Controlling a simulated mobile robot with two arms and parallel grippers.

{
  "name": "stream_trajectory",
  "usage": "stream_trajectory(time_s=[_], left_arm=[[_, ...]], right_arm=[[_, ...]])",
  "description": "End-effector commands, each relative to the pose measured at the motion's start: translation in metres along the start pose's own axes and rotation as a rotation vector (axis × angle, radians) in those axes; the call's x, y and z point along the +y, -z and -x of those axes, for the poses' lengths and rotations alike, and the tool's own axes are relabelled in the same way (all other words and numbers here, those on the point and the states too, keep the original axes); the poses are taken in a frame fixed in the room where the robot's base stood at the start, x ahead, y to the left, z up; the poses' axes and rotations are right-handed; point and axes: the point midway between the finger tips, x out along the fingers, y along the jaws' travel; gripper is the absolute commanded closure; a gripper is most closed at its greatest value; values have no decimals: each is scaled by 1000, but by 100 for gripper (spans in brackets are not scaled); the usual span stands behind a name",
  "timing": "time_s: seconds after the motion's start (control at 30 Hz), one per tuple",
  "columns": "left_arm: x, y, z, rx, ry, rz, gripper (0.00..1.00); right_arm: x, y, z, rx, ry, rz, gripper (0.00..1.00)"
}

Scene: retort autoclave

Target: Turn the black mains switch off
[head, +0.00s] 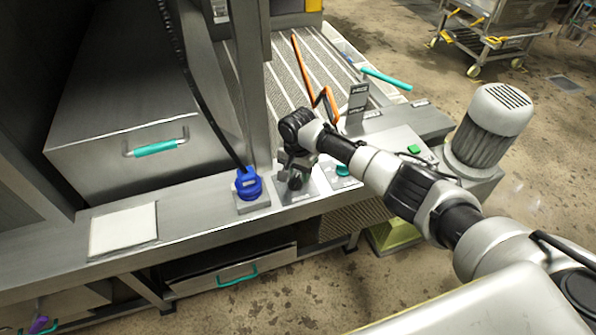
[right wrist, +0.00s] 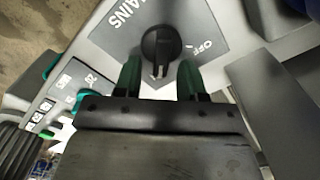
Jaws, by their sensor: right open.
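The black mains switch (right wrist: 162,45) is a round knob on a dark grey plate marked MAINS. Its pale mark points down the picture in the right wrist view, away from the OFF label (right wrist: 202,47) to its right. My right gripper (right wrist: 159,70) is open, with one dark green finger at each side of the knob's lower part. I cannot tell whether the fingers touch it. In the head view my right gripper (head: 294,168) is over the switch's plate (head: 306,190) and largely hides the knob. My left gripper is not in view.
A blue plug (head: 248,183) with a black cable stands just left of the switch. A teal knob (head: 343,169) and a green button (head: 414,149) lie to the right. A motor (head: 489,124) stands beyond. A pale sheet (head: 123,230) lies on the ledge at left.

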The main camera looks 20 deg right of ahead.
Motion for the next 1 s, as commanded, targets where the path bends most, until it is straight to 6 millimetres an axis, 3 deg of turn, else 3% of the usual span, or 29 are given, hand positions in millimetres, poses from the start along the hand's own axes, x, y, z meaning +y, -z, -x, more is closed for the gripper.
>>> stream_trajectory(time_s=[0.27, 0.57, 1.0], left_arm=[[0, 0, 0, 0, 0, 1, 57], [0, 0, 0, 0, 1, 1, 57], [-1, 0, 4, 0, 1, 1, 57]], right_arm=[[0, 0, -2, 0, 0, 0, 60], [0, 0, -2, 0, 0, 0, 100], [-1, 0, -1, -1, 1, 76, 100]])
